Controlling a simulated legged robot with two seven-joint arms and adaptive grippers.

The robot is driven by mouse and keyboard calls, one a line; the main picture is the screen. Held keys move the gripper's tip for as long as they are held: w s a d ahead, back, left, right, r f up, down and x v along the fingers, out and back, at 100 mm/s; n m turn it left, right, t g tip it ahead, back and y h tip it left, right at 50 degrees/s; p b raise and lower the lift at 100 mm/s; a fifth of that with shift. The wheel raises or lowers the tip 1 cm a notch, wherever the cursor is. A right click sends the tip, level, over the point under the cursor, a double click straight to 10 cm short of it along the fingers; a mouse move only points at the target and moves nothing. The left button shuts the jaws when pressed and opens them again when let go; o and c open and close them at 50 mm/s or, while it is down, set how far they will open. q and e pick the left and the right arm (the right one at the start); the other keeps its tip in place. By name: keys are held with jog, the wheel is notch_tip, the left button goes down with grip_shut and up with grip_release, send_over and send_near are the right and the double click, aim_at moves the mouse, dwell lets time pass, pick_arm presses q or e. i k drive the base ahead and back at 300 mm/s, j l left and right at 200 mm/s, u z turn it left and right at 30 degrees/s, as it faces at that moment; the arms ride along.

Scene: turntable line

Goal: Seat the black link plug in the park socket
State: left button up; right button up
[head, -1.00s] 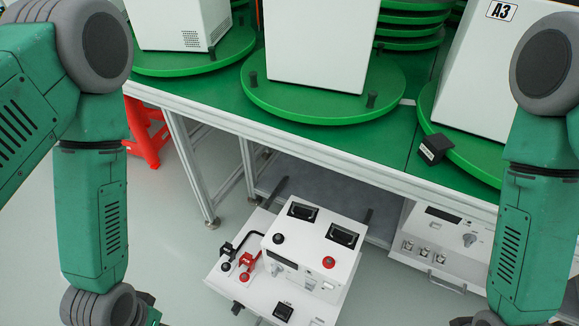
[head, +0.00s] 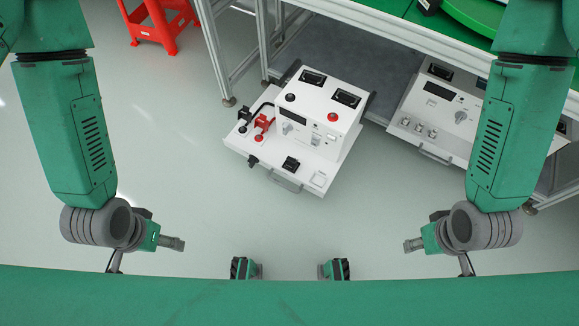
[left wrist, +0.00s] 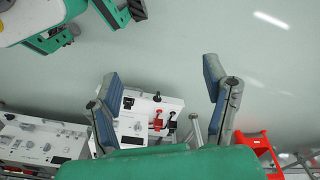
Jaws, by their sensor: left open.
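A black bent link (head: 264,106) lies on the left panel of the white unit's tray, beside a red link (head: 264,122). I take it for the black link plug; its end is too small to tell how it sits. A black socket-like block (head: 291,163) is on the tray's front part; I cannot tell whether it is the park socket. My left gripper (head: 178,243) is open and empty, well apart in front of the unit; its fingers (left wrist: 165,85) spread wide in the left wrist view. My right gripper (head: 410,245) is seen edge-on, touching nothing.
The white unit (head: 322,112) has a tray (head: 330,165) with a front handle (head: 285,182). A second white unit (head: 437,115) stands right, under the green table (head: 400,25). A red stool (head: 158,20) is back left. Floor between grippers and tray is clear.

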aim_at(317, 104)
jog(key=u, duration=1.3)
jog(key=l+u, duration=0.3)
jog(key=l, duration=0.2)
jog(key=k+l+u, duration=0.1)
jog(key=l+u, duration=0.2)
jog(key=l, duration=0.15)
jog(key=k+l+u, duration=0.1)
jog(key=l+u, duration=0.2)
jog(key=l, duration=0.15)
